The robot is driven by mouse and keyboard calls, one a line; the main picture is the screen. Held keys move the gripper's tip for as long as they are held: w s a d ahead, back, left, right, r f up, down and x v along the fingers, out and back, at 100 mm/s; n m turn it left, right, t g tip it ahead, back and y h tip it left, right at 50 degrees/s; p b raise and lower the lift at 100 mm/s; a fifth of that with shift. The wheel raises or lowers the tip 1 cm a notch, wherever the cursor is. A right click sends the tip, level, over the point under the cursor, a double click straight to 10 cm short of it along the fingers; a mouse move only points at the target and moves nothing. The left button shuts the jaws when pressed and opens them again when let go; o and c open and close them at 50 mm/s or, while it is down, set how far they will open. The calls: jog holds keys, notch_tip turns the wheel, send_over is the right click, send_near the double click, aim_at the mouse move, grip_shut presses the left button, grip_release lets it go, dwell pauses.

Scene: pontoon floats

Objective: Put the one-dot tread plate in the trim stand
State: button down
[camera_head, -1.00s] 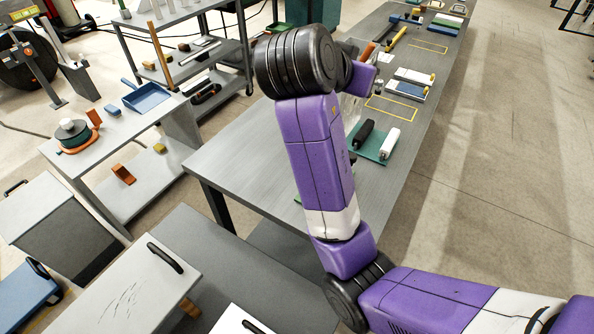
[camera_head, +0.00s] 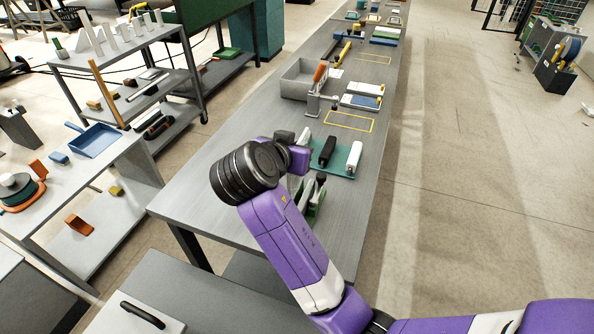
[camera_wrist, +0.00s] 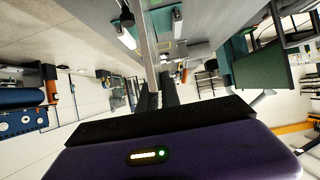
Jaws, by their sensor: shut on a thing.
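In the wrist view, my gripper (camera_wrist: 158,96) is shut on a thin grey plate (camera_wrist: 146,45), seen nearly edge-on. I take it for the tread plate; no dot shows on it. In the head view, my wrist hangs over the long grey workbench, and my own arm mostly hides the fingers and held plate. A green stand with upright grey plates and a black knob (camera_head: 313,198) is just beside my wrist, partly covered by my arm. It may be the trim stand, but I cannot tell for sure.
A grey bin (camera_head: 297,82) and a small clamp-like fixture (camera_head: 314,102) stand farther back. The yellow-outlined bench area (camera_head: 350,121) is clear.

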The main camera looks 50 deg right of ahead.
aim_at(288, 179)
jog(key=shift+f+p, duration=0.3)
jog(key=shift+f, duration=3.55)
jog(key=shift+f, duration=0.15)
jog(key=c, duration=1.6)
grip_release()
jog(key=shift+o, duration=0.2)
jog(key=shift+r, duration=0.25)
jog(key=b+v, duration=0.1)
jog(key=v, duration=1.1)
jog(key=shift+f+b, duration=0.15)
jog(key=shift+b, duration=0.2)
jog(key=shift+f, duration=0.1)
